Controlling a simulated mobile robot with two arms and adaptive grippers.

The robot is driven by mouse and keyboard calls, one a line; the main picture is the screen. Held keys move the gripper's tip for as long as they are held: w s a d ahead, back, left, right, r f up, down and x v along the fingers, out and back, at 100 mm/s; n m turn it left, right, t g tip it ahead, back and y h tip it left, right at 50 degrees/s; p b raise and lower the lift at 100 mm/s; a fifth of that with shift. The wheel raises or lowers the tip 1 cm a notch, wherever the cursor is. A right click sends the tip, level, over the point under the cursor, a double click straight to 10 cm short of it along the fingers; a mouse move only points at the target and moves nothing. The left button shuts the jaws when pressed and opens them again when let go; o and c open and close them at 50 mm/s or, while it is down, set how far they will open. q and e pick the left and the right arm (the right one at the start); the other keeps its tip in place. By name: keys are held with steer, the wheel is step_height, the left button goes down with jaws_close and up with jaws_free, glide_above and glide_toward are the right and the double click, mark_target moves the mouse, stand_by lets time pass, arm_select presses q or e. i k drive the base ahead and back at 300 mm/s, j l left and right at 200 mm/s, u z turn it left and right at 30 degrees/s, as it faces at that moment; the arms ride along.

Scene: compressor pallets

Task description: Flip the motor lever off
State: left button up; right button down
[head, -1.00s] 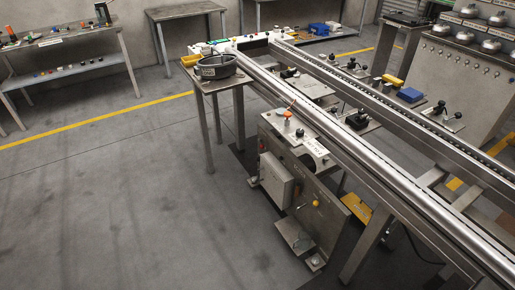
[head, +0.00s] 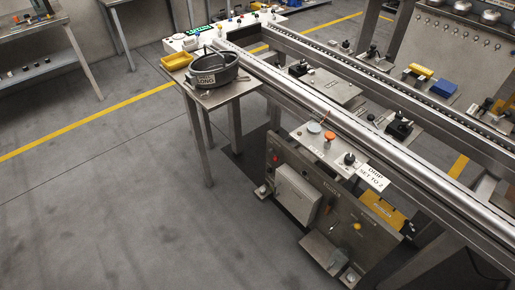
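Neither of my grippers is in view. A grey metal control panel (head: 334,216) stands upright below the near rail of the conveyor. It carries a red button or switch (head: 276,158) at its upper left, a light grey box (head: 296,194), and a small orange-yellow knob or lever end (head: 357,227) at its lower right. Small markings on the panel are too blurred to read, so I cannot tell which control is the motor lever or its position.
A small table (head: 222,96) bears a dark round pan (head: 213,70). The floor (head: 130,210) at left is clear.

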mark_target(276, 159)
steer(key=i+j, duration=0.4)
steer(key=i+j+z, duration=0.1)
steer(key=i+j, duration=0.3)
steer(key=j, duration=0.2)
steer(key=i+j+z, duration=0.1)
steer(key=i+j, duration=0.3)
steer(key=j, duration=0.15)
